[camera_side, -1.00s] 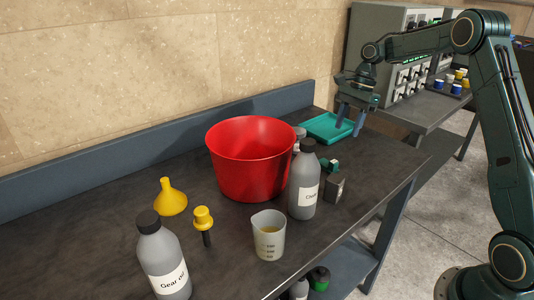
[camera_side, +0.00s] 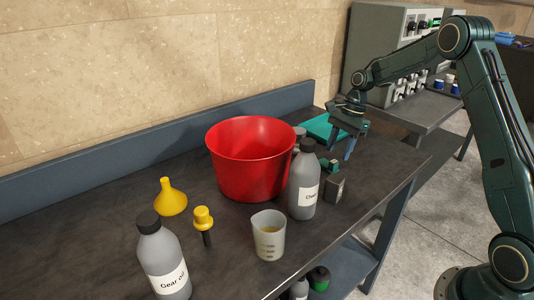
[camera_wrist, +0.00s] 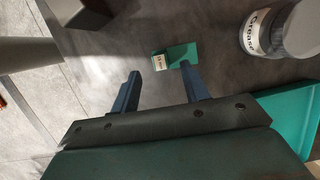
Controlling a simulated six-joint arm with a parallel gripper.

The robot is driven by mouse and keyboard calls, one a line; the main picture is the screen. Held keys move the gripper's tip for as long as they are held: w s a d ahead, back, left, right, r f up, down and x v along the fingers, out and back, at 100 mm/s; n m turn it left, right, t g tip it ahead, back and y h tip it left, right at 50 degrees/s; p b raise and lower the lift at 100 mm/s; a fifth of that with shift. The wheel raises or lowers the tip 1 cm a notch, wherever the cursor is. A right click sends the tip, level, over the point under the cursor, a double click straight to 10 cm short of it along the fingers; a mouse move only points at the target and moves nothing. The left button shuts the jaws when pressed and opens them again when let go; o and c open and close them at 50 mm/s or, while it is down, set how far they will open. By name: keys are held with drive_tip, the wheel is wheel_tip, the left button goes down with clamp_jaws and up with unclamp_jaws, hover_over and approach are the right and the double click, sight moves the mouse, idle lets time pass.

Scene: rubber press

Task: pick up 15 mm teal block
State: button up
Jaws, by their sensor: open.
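The teal block (camera_wrist: 182,54) lies on the dark bench top in the wrist view, with a white label on its left end whose print is too small to read surely. In the side view the teal block (camera_side: 332,164) shows partly, behind a grey block and right of the grey bottle. My gripper (camera_wrist: 157,76) is open and empty. In the wrist view the block lies just beyond the fingertips, nearer the right finger. In the side view my gripper (camera_side: 341,148) hangs above and behind the block, apart from it.
A grease jar (camera_wrist: 265,37) stands right of the block in the wrist view. A teal tray (camera_side: 318,126) is behind my gripper. A grey bottle (camera_side: 303,185), grey block (camera_side: 334,188) and red bucket (camera_side: 250,165) stand close by. The bench's right edge is near.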

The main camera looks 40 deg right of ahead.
sight(334, 161)
drive_tip(key=shift+x, duration=1.85)
clamp_jaws()
drive_tip(key=shift+r, duration=0.1)
wheel_tip(334, 161, up, 10)
